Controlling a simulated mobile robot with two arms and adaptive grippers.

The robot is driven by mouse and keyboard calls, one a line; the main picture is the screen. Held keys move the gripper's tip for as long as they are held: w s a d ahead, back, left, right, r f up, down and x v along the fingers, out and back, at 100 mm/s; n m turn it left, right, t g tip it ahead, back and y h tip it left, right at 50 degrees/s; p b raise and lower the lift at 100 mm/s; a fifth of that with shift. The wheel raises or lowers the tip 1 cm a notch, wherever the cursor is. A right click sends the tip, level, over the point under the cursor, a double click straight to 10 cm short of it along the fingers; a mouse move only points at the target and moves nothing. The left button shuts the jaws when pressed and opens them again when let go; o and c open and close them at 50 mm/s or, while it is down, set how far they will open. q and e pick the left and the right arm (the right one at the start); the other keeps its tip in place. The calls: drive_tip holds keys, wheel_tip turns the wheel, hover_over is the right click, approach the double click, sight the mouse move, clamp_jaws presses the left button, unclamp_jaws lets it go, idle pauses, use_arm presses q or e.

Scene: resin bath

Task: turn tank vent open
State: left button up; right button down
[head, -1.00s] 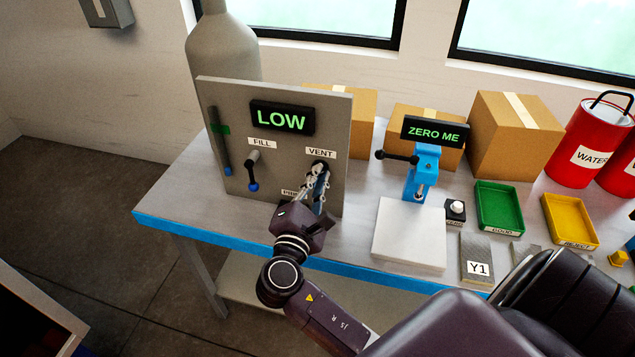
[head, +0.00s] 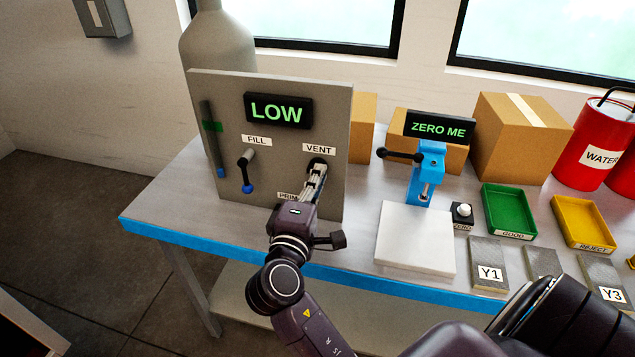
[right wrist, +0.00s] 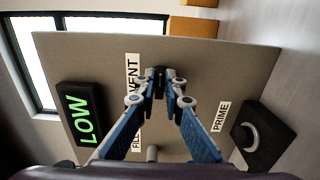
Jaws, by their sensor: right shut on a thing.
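The grey tank panel (head: 225,95) stands upright on the bench, with a lit LOW display (head: 279,110). The vent valve (head: 317,161) is below its VENT label (head: 319,149), and only its dark top shows. My right gripper (head: 317,174) is at the vent valve, its fingers shut on the handle, which they mostly hide. In the right wrist view the fingertips (right wrist: 160,82) meet just beside the VENT label (right wrist: 133,75). The fill lever (head: 247,170) hangs down with a blue end, left of my gripper and apart from it. My left gripper is out of view.
A PRIME label (head: 289,196) is partly hidden by my right gripper. To the right are a blue press (head: 427,175) with a ZERO ME display (head: 439,127), a green tray (head: 510,210) and a yellow tray (head: 583,225). The bench left of the panel is clear.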

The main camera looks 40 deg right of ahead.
idle(0.3)
drive_tip(key=c, duration=2)
unclamp_jaws()
drive_tip(key=shift+c, duration=0.2)
